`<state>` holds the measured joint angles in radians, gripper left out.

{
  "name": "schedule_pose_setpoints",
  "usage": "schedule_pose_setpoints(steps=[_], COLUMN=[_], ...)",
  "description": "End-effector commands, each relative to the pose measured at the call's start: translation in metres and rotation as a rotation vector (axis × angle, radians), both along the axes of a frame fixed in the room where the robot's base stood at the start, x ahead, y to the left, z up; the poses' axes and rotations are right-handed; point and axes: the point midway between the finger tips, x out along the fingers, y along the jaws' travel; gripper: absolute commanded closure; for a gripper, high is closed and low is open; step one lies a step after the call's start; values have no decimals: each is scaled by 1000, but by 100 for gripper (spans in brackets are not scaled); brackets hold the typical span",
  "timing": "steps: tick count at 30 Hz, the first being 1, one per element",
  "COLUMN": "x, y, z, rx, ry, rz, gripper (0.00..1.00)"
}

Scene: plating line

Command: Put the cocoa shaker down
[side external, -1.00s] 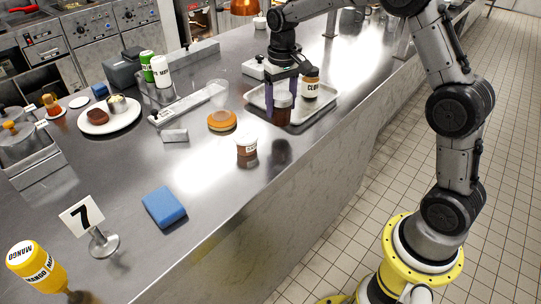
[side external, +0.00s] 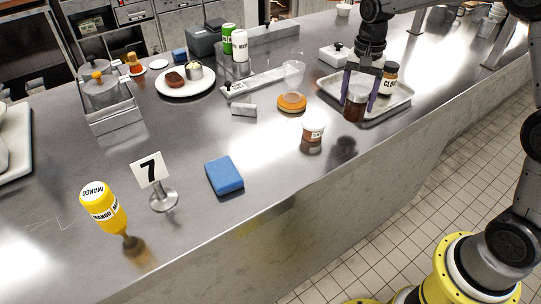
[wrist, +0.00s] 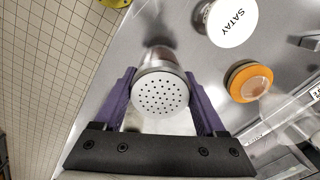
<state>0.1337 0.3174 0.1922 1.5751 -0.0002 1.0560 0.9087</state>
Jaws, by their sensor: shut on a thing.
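The cocoa shaker (side external: 354,105) is a brown-bodied jar between my gripper's purple fingers in the side view. In the wrist view the shaker (wrist: 160,92) shows its pale, round, perforated lid between the fingers. My gripper (side external: 359,92) is shut on it; the gripper also shows in the wrist view (wrist: 163,100). The shaker appears raised by the near-left edge of the metal tray (side external: 398,104). A dark reflection lies on the counter in front of it. The exact gap under its base is hard to tell.
A clove jar (side external: 388,78) stands on the tray behind my gripper. A satay jar (side external: 313,131) and an orange disc (side external: 291,103) stand to the left, with a clear cup (side external: 293,75) behind. A blue sponge (side external: 225,175) lies further left. The counter (side external: 270,160) between sponge and satay jar is bare.

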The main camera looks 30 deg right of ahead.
Motion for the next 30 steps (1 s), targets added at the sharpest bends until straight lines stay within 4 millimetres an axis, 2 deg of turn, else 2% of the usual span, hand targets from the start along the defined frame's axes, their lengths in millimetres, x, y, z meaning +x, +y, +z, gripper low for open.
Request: schedule_pose_setpoints(steps=[11, 18, 21, 24, 30], x=[-24, -52, -69, -81, -92], y=[59, 117, 148, 170, 191], z=[28, 55, 70, 80, 89], rx=[2, 4, 4, 3, 1], ry=[-3, -4, -4, -2, 0], rz=[-563, -849, -891, -839, -774], gripper=[92, 92, 92, 92, 92])
